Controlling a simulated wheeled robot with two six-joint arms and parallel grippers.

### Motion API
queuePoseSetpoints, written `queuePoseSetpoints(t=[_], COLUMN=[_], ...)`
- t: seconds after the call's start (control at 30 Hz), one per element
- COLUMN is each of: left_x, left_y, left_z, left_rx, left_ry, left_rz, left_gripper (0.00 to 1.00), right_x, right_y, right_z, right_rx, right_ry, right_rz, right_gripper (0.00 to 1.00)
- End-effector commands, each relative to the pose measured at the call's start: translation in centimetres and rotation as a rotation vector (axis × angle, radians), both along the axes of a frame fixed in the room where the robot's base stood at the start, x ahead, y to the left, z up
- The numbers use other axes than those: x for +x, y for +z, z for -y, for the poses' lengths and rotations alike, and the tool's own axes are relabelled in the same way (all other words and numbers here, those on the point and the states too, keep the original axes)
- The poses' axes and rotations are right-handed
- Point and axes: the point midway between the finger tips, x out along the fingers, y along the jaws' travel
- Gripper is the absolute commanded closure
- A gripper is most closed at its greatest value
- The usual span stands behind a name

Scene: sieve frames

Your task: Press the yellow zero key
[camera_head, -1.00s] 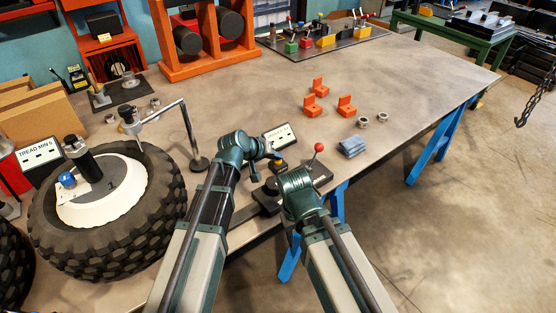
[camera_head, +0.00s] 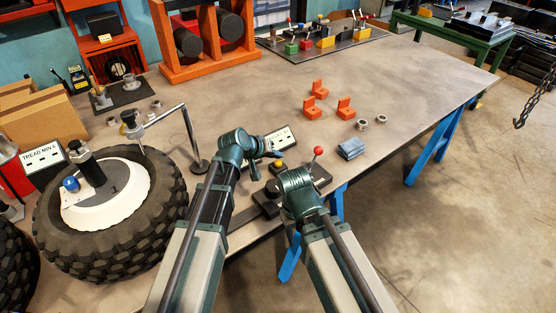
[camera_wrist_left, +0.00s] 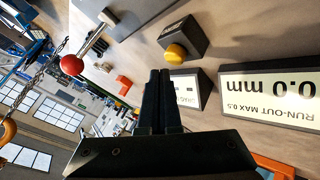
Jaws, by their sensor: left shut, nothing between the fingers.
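The yellow zero key (camera_head: 279,165) is a round button on a small dark box on the bench. In the left wrist view the key (camera_wrist_left: 176,53) is clear, just beyond and to the right of my left fingertips, with a visible gap. My left gripper (camera_head: 276,154) is beside the key in the head view, shut and empty. Its two fingers (camera_wrist_left: 160,75) lie together in the wrist view. My right arm's wrist (camera_head: 297,184) is close by on the right; its fingers are hidden.
A display (camera_wrist_left: 272,92) reading run-out 0.0 mm stands by the key. A red-ball lever (camera_head: 318,150) rises at the right. A tyre (camera_head: 110,215) and a metal stand (camera_head: 198,165) are to the left.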

Motion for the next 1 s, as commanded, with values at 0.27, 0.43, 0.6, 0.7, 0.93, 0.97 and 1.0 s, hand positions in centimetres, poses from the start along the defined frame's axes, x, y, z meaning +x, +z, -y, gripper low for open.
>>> queuePoseSetpoints(t=[0.27, 0.43, 0.6, 0.7, 0.93, 0.97, 1.0], left_x=[0.0, 0.0, 0.0, 0.0, 0.0, 0.0, 0.0], left_y=[0.1, 1.3, 3.0, 4.0, 5.1, 5.1, 5.0], left_z=[0.0, 0.0, 0.0, 0.0, 0.0, 0.0, 0.0], left_rx=[0.000, 0.000, 0.000, 0.000, 0.000, 0.000, 0.000], left_ry=[0.000, 0.000, 0.000, 0.000, 0.000, 0.000, 0.000], left_rz=[0.000, 0.000, 0.000, 0.000, 0.000, 0.000, 0.000], left_gripper=[1.00, 1.00, 1.00, 1.00, 1.00, 1.00, 1.00], right_x=[0.0, 0.0, 0.0, 0.0, 0.0, 0.0, 0.0], right_y=[0.1, 1.3, 3.0, 4.0, 5.1, 5.1, 5.0], right_z=[0.0, 0.0, 0.0, 0.0, 0.0, 0.0, 0.0], right_rx=[0.000, 0.000, 0.000, 0.000, 0.000, 0.000, 0.000], right_ry=[0.000, 0.000, 0.000, 0.000, 0.000, 0.000, 0.000], right_rz=[0.000, 0.000, 0.000, 0.000, 0.000, 0.000, 0.000], right_gripper=[0.50, 0.50, 0.50, 0.50, 0.50, 0.50, 0.50])
